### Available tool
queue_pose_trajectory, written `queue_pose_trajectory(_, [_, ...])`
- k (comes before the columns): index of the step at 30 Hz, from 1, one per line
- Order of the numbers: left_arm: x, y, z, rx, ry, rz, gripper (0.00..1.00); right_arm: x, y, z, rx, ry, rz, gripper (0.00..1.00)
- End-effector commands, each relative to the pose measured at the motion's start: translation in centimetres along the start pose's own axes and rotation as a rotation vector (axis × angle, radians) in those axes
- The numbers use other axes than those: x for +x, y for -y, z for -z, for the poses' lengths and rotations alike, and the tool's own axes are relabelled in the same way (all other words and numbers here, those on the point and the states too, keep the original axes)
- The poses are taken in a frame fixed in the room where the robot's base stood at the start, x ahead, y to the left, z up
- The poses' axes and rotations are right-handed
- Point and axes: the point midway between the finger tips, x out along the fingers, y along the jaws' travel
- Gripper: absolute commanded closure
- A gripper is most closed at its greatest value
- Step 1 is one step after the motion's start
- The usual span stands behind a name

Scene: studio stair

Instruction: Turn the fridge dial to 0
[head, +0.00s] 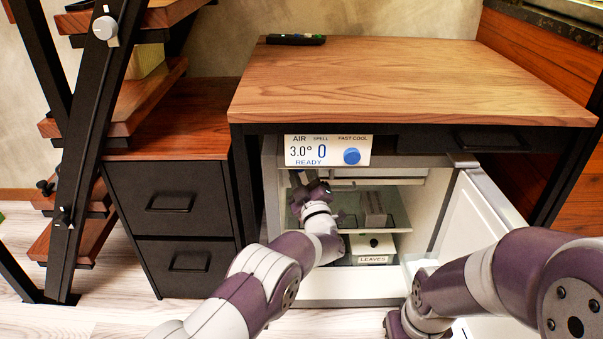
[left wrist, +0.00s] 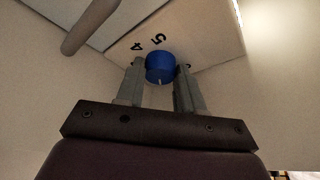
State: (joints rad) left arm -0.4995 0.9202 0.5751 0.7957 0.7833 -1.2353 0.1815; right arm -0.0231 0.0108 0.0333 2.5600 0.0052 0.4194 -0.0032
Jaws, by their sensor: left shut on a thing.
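The fridge dial (left wrist: 160,66) is a blue knob on a pale panel in the left wrist view. Black digits 4 and 5 show beside it, with another mark partly hidden by a finger. A pale pointer mark shows on its lower side. My left gripper (left wrist: 160,78) is shut on the dial, one finger on each side. In the head view my left gripper (head: 304,179) is inside the open fridge, under its top front edge, and the dial it holds is hidden there. My right arm comes in at the lower right; its gripper does not show.
The fridge door (head: 488,220) stands open at right. A box labelled LEAVES (head: 372,244) sits inside. A wooden countertop (head: 400,75) lies above; black drawers (head: 170,205) stand left.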

Motion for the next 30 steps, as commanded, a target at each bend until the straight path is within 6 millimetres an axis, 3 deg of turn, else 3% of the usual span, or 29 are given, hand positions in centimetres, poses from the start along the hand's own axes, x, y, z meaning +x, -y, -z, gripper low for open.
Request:
queue_pose_trajectory(15, [0.03,-0.42,0.09,-0.319,0.001,0.132,0.93,-0.84,0.0,0.1,0.0,0.0,0.0,0.57])
queue_pose_trajectory(30, [-0.01,-0.43,0.04,-0.403,0.001,0.167,0.94,-1.03,0.0,0.13,0.0,0.0,0.0,0.57])
